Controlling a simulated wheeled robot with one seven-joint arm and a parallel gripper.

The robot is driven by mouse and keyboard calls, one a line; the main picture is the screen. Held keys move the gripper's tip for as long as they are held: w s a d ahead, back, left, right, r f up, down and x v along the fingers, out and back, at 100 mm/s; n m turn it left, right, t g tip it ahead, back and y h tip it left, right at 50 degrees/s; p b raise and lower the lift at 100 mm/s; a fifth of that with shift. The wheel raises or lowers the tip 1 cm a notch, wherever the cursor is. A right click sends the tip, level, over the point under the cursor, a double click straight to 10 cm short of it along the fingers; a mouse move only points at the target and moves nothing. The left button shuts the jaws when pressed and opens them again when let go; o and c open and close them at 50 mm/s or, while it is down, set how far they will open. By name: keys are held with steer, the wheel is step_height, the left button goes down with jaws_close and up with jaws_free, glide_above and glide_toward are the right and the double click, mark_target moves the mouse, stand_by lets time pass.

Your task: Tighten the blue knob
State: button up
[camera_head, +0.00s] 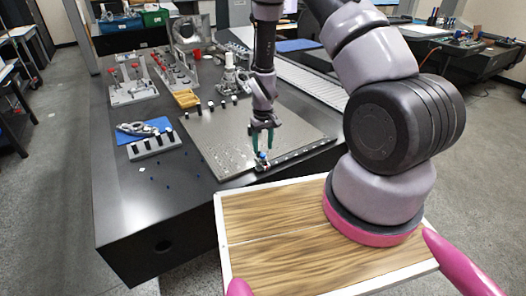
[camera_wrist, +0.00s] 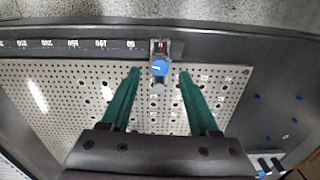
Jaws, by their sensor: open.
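The blue knob (camera_wrist: 160,68) sits on a small dark fixture at the edge of the perforated metal plate (camera_wrist: 75,95). In the wrist view it lies ahead of and between the two green fingertips of my gripper (camera_wrist: 159,72), with clear gaps on both sides. In the head view the blue knob (camera_head: 262,155) shows small at the plate's front edge, just below the fingertips of my gripper (camera_head: 263,152). My gripper is open, points down and holds nothing. Whether the fingertips are level with the knob is hard to tell.
A ruler strip (camera_wrist: 60,44) runs along the plate's edge. A grey block with dark pegs (camera_head: 154,146) and a blue mat (camera_head: 145,127) lie left of the plate. Fixtures with red knobs (camera_head: 133,88) stand farther back. The dark table front left is mostly clear.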

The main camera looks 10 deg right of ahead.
mark_target(263, 154)
steer(key=shift+f, duration=1.45)
jaws_close()
steer(key=shift+m, duration=0.8)
jaws_free()
step_height(263, 154, up, 11)
